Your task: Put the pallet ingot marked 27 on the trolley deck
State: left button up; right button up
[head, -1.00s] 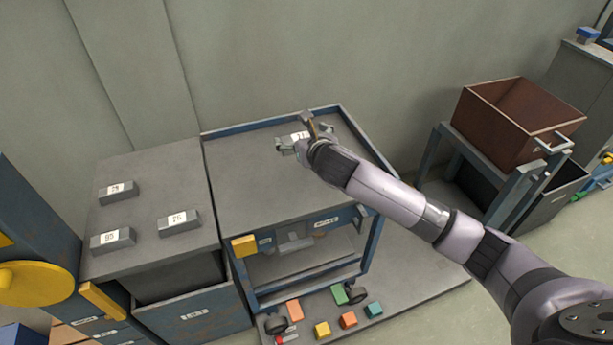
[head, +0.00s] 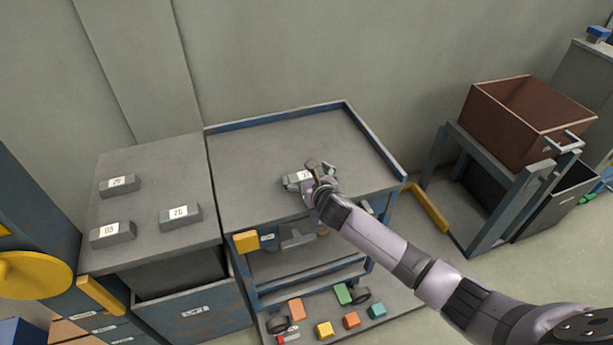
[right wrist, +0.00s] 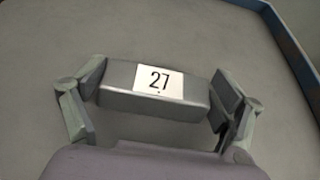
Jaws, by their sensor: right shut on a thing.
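The grey ingot marked 27 (right wrist: 158,100) is between the two fingers of my right gripper (right wrist: 160,92), one finger against each end. Its white label faces up and reads clearly in the right wrist view. In the head view the ingot (head: 293,182) is over the front right part of the grey trolley deck (head: 262,160), partly hidden by my right gripper (head: 310,178). I cannot tell whether it touches the deck or hangs just above it. My left gripper is not in view.
Several labelled ingots, including one (head: 180,216), lie on the grey-topped pallet surface (head: 150,185) left of the trolley. The deck has a raised blue rim (head: 375,140) at its back and right. A brown bin (head: 522,115) stands at right. The deck's back and left are clear.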

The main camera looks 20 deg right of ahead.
jog(key=o, duration=1.3)
jog(key=shift+r, duration=0.1)
jog(key=shift+s+r, duration=0.1)
jog(key=shift+s, duration=0.15)
jog(key=p+v, duration=0.1)
jog(key=v, duration=1)
jog(key=shift+s, duration=0.3)
